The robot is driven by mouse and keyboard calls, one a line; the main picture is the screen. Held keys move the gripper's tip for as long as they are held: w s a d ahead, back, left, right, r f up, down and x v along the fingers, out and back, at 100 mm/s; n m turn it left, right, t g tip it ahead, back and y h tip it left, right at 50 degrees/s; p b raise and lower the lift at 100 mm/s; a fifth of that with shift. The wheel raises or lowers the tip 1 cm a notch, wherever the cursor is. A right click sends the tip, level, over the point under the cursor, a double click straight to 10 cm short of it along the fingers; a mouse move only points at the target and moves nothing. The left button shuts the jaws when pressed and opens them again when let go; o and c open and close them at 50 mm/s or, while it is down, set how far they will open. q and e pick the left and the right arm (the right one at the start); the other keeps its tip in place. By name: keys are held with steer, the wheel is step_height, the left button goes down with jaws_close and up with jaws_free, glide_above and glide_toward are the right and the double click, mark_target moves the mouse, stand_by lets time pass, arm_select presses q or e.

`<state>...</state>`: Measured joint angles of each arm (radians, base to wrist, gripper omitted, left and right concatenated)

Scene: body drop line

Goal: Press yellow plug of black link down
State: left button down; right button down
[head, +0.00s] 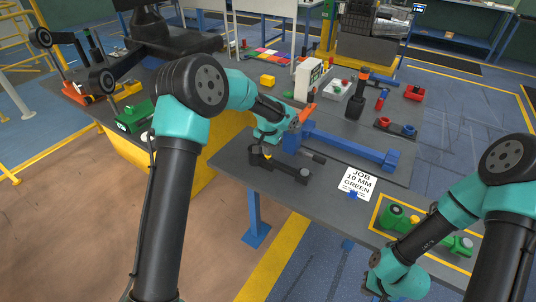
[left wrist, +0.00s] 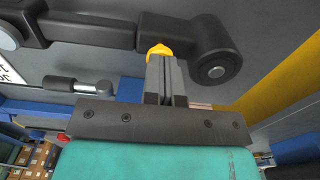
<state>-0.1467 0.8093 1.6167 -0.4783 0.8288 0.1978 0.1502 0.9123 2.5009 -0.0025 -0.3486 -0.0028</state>
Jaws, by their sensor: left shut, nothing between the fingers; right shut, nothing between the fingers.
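The black link (head: 288,169) lies on the grey bench, a dark bar with a thick round end. It also fills the top of the left wrist view (left wrist: 105,36). Its yellow plug (left wrist: 158,50) shows at the fingertips of my left gripper (left wrist: 163,66); a small part of the plug (head: 267,154) shows in the head view. My left gripper (head: 262,148) is shut and empty, right at the plug. I cannot tell whether it touches or how deep the plug sits. My right gripper (head: 376,289) is shut at the lower right, its fingers mostly hidden.
A blue link (head: 345,147) lies just behind the black one. A white job card (head: 357,184) reads "JOB 10 MM GREEN". A green link (head: 393,216) lies in a yellow outline at the right. A green block (head: 134,117) stands left. Bare bench lies in front.

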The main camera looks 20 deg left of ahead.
arm_select(q)
steer(key=shift+f, duration=0.75)
steer(key=shift+r, duration=4.55)
